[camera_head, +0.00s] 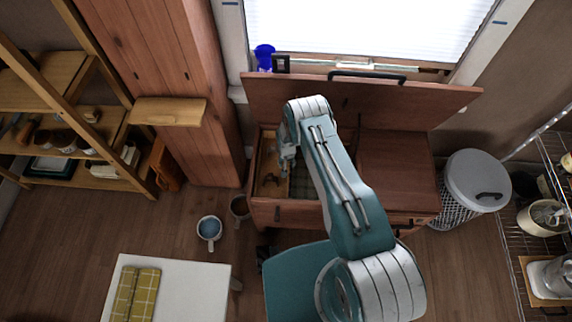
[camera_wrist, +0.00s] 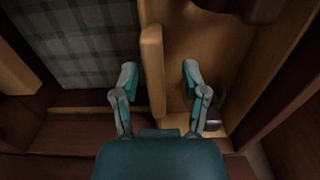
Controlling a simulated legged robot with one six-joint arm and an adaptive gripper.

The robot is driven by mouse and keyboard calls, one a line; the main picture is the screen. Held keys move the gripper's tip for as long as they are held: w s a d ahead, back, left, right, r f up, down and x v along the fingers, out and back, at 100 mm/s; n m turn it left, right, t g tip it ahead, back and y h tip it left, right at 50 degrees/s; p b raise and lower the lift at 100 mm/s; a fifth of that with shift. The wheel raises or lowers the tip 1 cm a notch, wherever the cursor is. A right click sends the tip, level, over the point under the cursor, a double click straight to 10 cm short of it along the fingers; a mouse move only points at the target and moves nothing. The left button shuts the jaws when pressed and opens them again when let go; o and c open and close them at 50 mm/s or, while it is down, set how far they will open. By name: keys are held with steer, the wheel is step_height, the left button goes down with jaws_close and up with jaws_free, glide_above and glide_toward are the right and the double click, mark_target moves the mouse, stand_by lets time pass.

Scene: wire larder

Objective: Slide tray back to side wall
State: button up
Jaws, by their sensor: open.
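The tray is a pale wooden one inside an open wooden chest (camera_head: 398,165). In the head view the tray (camera_head: 270,184) lies at the left end of the chest, partly hidden by my arm. In the wrist view the tray's upright side wall (camera_wrist: 152,70) runs between my two fingers, and its floor lies to the right of that wall. My gripper (camera_wrist: 160,74) is open, one finger on each side of the wall, with gaps visible. In the head view my gripper (camera_head: 286,164) is low over the chest's left part, its fingertips unclear.
Grey checked cloth (camera_wrist: 75,45) lies beside the tray in the chest. The raised lid (camera_head: 400,102) stands behind my arm. Two mugs, one blue inside (camera_head: 209,229), stand on the floor left of the chest. A white table (camera_head: 195,285) is at front left, a lidded bin (camera_head: 476,180) at right.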

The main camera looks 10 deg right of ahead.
step_height(320, 180, up, 11)
steer(key=shift+a, duration=0.25)
steer(key=shift+w+r, duration=0.1)
steer(key=shift+r, duration=0.1)
stand_by(0.4)
step_height(320, 180, up, 28)
steer(key=d+t, duration=0.2)
steer(key=s+d+r+n+t, duration=0.1)
steer(key=s+r, duration=0.3)
steer(key=r, duration=0.4)
steer(key=s+d+r, duration=0.1)
steer(key=s+r, duration=0.3)
steer(key=r, duration=0.3)
steer(key=s+d+r+t, duration=0.1)
steer(key=s+r, duration=0.2)
steer(key=s, duration=0.4)
steer(key=s+d+r+n, duration=0.1)
steer(key=s+r, duration=0.3)
steer(key=s, duration=0.4)
steer(key=s+d+r+t, duration=0.1)
steer(key=s+r, duration=0.2)
steer(key=s, duration=0.4)
steer(key=shift+s+r+t, duration=0.2)
steer(key=shift+t, duration=0.1)
